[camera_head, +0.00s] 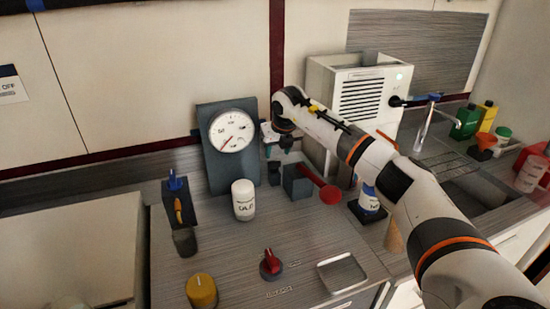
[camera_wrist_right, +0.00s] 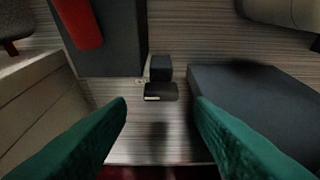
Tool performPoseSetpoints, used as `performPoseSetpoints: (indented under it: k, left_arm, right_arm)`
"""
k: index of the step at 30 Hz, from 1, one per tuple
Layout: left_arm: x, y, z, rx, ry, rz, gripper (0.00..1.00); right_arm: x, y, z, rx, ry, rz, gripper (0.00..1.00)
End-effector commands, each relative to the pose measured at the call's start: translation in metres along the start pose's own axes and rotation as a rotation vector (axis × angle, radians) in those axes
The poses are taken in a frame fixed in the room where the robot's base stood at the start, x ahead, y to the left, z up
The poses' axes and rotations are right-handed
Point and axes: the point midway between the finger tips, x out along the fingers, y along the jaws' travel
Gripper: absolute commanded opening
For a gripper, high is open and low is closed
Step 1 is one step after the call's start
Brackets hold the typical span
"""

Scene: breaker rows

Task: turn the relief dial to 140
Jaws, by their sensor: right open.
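A round white gauge (camera_head: 231,131) with a red needle is mounted on a dark upright panel (camera_head: 214,165); the needle points to the lower left and its numbers are too small to read. My right gripper (camera_head: 275,150) hangs beside the panel, left of the white box. In the right wrist view my right gripper (camera_wrist_right: 160,125) has its green fingers wide apart, with nothing between them. A small black knob-like piece (camera_wrist_right: 160,91) with a pale mark lies ahead of the fingers, apart from them. I cannot tell whether it is the relief dial. My left gripper is not in view.
A red-ended handle (camera_head: 330,194) sticks out from a dark block (camera_head: 297,182) close to my gripper. A white bottle (camera_head: 243,200), red knob (camera_head: 270,262) and yellow knob (camera_head: 201,291) stand on the counter. A white box (camera_head: 361,92) stands behind my right arm.

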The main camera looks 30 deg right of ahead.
Motion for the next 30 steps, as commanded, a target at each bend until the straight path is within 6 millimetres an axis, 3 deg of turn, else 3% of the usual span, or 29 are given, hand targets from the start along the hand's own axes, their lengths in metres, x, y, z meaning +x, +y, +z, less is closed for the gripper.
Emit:
performPoseSetpoints:
  k: [3, 9, 21, 27, 30]
  left_arm:
    - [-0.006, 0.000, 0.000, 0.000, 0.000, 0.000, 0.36]
    - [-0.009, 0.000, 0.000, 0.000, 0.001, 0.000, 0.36]
    - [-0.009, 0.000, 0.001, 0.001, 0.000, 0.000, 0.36]
    - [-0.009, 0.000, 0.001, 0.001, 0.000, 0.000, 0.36]
    - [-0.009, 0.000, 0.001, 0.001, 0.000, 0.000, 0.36]
  right_arm:
    - [0.022, -0.001, 0.000, 0.002, -0.004, -0.002, 0.47]
    - [0.047, -0.001, 0.000, 0.000, -0.001, -0.003, 0.47]
    - [0.055, -0.001, 0.000, -0.001, 0.001, -0.002, 0.47]
    - [0.055, -0.001, 0.000, -0.001, 0.001, -0.002, 0.15]
    - [0.055, -0.001, 0.000, -0.002, 0.001, -0.003, 0.15]
